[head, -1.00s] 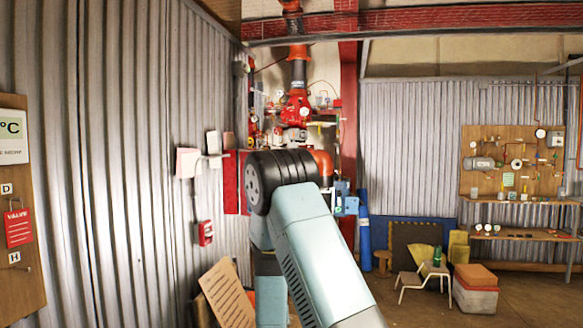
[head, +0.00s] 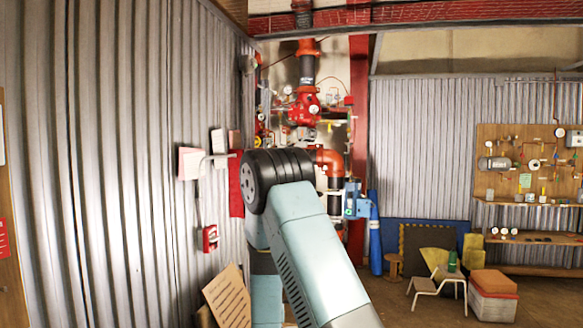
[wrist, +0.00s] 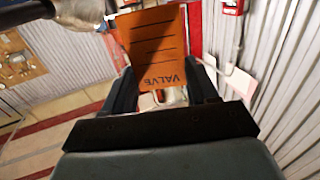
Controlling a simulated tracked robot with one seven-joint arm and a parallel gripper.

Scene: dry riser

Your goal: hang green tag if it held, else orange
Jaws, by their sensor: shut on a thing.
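My gripper (wrist: 161,80) shows in the wrist view, its two dark fingers shut on an orange tag (wrist: 156,45). The tag has dark lines and the word VALVE, upside down in that view. In the head view my arm's links hide the gripper and the tag. The dry riser (head: 304,108), a red vertical pipe with valves and gauges, stands ahead beyond my arm in the corner. A red tag (head: 3,238) is cut off at the left edge, on a wooden board (head: 12,285). I cannot make out a green tag.
A corrugated wall (head: 110,150) runs close along the left, with a red box (head: 210,238) on it. A brown panel (head: 228,298) leans low at its foot. A chair (head: 437,284) and a stacked block (head: 493,293) stand at right. Some floor between shows clear.

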